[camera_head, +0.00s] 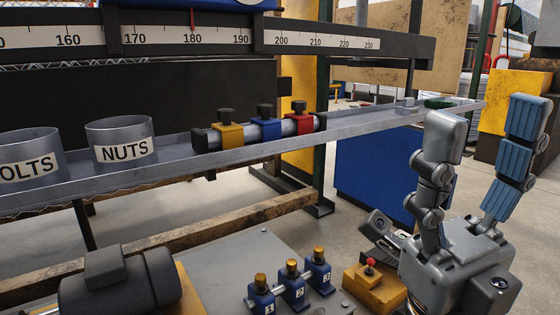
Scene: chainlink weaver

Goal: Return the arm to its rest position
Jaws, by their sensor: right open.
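My right gripper (486,112) stands at the right of the head view, its fingers pointing up. The two fingers are wide apart with nothing between them. The near finger shows a plain grey back, and the far one shows blue ridged pads. The gripper appears in front of the right end of the long metal tray (258,142), and I cannot tell the distance between them. My left gripper is not in view.
Cups marked NUTS (122,142) and BOLTS (28,158) stand on the tray. A rod there carries yellow, blue and red clamps (265,125). Below are numbered blue blocks (291,285), a yellow box with a red button (374,286) and a dark motor-like cylinder (118,280).

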